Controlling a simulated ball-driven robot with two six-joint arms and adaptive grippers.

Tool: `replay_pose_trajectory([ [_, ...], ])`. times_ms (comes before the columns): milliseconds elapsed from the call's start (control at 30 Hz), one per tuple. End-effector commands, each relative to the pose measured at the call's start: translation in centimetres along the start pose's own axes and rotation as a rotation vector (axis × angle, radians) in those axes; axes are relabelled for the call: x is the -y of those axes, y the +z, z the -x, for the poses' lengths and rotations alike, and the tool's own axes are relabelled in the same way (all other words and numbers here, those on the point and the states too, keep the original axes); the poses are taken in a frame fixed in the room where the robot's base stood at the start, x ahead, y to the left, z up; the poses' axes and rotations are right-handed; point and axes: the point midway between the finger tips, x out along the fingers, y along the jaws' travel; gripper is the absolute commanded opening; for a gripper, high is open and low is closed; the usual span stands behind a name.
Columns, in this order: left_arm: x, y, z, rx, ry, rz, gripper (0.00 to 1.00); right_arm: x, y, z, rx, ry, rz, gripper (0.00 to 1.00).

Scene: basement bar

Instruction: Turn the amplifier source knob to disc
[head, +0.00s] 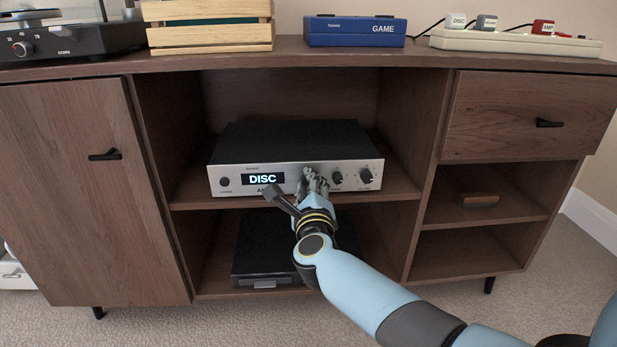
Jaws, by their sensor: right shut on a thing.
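The amplifier (228,171) is a silver-fronted box with a black top on the upper middle shelf of the wooden cabinet. Its display (263,179) reads DISC. Two dark knobs (366,176) show on the right of its front, and a small one (224,181) on the left. My right gripper (312,180) is at the front panel, between the display and the right-hand knobs. It is shut on a knob there, taken to be the source knob, which the fingers mostly hide. My left gripper is not in view.
A black device (262,267) sits on the shelf below, partly behind my right arm. A turntable (75,40), a wooden crate (210,36), a blue GAME box (355,32) and a power strip (515,40) stand on top. The cabinet door (85,200) and drawer (525,110) have black handles.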

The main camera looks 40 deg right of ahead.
Motion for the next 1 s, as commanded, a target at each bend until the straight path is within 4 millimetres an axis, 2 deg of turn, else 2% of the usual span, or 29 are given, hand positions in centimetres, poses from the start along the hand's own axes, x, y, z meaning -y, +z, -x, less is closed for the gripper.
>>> replay_pose_trajectory([
  [333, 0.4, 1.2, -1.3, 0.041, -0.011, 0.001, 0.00, 0.1, 0.1, 0.0, 0.001, 0.000, 0.139, 0.00],
  [867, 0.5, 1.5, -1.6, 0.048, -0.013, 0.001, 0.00, -0.1, 0.0, 0.0, 0.000, 0.002, 0.164, 0.00],
  [900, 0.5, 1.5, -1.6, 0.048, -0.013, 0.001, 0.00, -0.1, 0.0, 0.0, 0.000, 0.002, 0.164, 0.23],
  [1000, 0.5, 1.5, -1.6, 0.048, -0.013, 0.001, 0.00, -0.1, 0.0, 0.0, 0.000, 0.001, 0.164, 0.36],
])
